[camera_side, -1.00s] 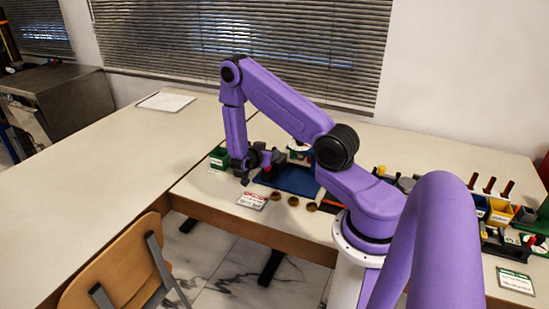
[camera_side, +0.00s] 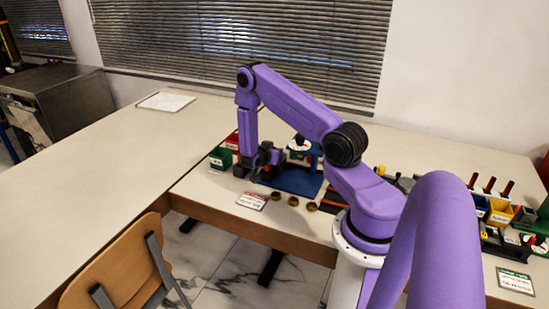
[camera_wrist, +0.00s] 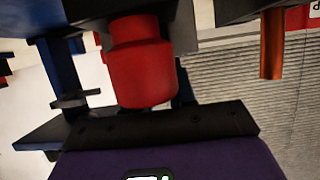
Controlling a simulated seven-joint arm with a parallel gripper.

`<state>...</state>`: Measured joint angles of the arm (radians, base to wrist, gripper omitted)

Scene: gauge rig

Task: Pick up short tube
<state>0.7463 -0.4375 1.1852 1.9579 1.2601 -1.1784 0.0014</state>
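My gripper (camera_side: 256,176) hangs at the left end of the blue base (camera_side: 292,182) in the side view; its fingers are too small and dark to read. In the wrist view, a copper-coloured tube (camera_wrist: 272,45) hangs down below a dark block at the upper right. I cannot tell whether my fingers hold it. A red, necked cylinder (camera_wrist: 142,70) fills the upper middle of the wrist view. Several reddish-brown tubes (camera_side: 490,186) stand upright at the far right of the bench in the side view.
A green bin (camera_side: 220,158) and a red bin (camera_side: 232,141) stand left of my gripper. Small brown rings (camera_side: 293,201) and a label card (camera_side: 252,200) lie near the front edge. Yellow and blue bins (camera_side: 500,211) stand at the right. The left table (camera_side: 100,165) has free room.

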